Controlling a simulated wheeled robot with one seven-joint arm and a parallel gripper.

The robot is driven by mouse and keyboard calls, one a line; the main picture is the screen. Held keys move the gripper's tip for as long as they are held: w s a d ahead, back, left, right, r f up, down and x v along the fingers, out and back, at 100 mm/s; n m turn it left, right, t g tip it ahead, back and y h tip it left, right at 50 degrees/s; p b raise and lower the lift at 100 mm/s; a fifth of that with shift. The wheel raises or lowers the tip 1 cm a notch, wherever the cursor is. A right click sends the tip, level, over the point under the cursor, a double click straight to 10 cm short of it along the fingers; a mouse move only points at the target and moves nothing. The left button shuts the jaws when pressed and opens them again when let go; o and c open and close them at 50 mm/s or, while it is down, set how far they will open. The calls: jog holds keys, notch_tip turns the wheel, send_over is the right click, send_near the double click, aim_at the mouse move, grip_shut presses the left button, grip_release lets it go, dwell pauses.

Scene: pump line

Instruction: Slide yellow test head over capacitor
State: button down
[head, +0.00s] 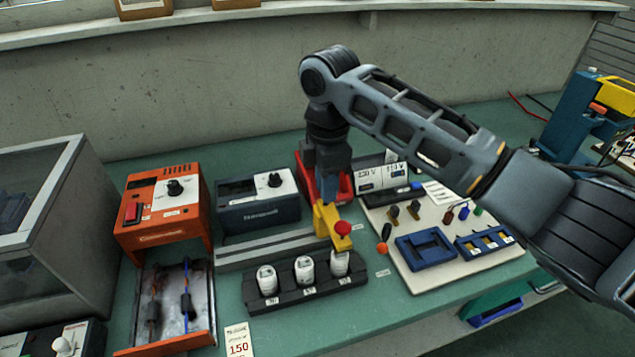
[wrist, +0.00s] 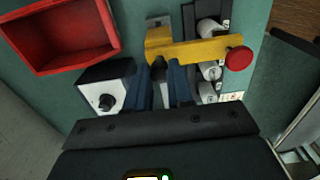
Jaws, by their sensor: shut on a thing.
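The yellow test head (head: 326,219) has an arm ending in a red knob (head: 343,228). It also shows in the wrist view (wrist: 190,50), with the knob at its right end. My gripper (head: 327,196) points down with its blue fingers (wrist: 164,72) at the test head's left part, shut on it. Three white capacitors stand in a row in a black rack (head: 312,292): left (head: 267,281), middle (head: 304,271) and right (head: 339,264). The test head's arm is above and behind the right capacitor in the head view; whether they touch is unclear.
A grey rail (head: 240,258) runs behind the rack. A dark tester (head: 258,208) and an orange unit (head: 160,211) stand left. A red bin (head: 346,188) is behind my gripper. A pale board (head: 475,262) with blue trays lies right. A price-like "150" card (head: 238,343) lies in front.

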jog(key=shift+w+d, duration=0.1)
jog(key=shift+d, duration=0.15)
jog(key=c, duration=1)
grip_release()
jog(key=shift+r+b, duration=0.45)
jog(key=shift+r, duration=3.45)
